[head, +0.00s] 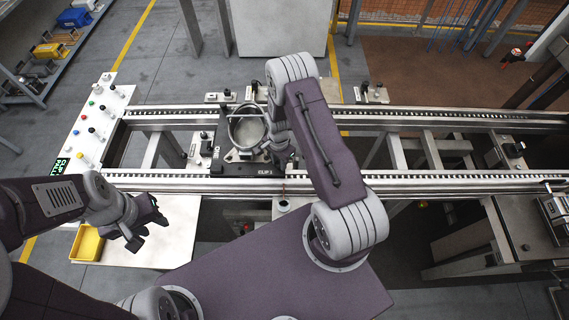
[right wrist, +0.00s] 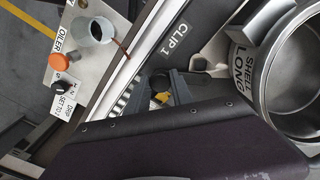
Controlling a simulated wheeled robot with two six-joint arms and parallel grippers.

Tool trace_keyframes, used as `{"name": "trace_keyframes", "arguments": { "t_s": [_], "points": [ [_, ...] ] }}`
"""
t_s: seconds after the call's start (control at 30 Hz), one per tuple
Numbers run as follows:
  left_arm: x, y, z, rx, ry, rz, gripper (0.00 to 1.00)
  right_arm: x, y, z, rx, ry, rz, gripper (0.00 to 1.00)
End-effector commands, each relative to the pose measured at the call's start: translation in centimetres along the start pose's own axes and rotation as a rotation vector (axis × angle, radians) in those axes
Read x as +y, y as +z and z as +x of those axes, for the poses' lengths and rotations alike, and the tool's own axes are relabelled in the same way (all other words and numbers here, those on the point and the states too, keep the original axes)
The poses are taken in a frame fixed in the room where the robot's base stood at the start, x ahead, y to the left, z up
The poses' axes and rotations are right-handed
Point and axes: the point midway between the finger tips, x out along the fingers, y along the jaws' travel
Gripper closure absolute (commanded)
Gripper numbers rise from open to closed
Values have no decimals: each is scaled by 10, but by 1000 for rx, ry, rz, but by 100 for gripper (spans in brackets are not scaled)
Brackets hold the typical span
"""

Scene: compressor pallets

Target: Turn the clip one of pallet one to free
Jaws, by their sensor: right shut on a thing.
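The pallet (head: 233,170) sits on the conveyor rails with a round metal shell (head: 246,130) on it. Its plate is labelled CLIP 1, and the label also shows in the right wrist view (right wrist: 175,40). My right gripper (head: 282,152) reaches down at the pallet's right front corner, beside the shell. In the right wrist view my right gripper (right wrist: 163,92) is shut on clip one (right wrist: 160,97), a small dark and yellow part mostly hidden between the fingers and behind the wrist body. My left gripper (head: 147,232) is open and empty, in front of the conveyor at left.
A white button panel (head: 95,120) stands at the conveyor's left end. A yellow bin (head: 87,243) is on the white table at lower left. In the right wrist view an oiler cup (right wrist: 101,30) and an orange knob (right wrist: 62,61) are beside the rail. The rails right of the pallet are clear.

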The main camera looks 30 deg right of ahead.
Motion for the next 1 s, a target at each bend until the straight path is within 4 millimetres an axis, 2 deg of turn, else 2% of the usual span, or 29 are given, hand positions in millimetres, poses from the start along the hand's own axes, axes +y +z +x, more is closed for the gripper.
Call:
{"name": "trace_keyframes", "arguments": {
  "t_s": [0.5,1.0],
  "points": [
    [0,2,20,0,0,0,64,-4,0,0,2,-6,409,100],
    [0,3,26,0,0,0,64,-4,0,-1,2,-6,572,100]
  ]
}}
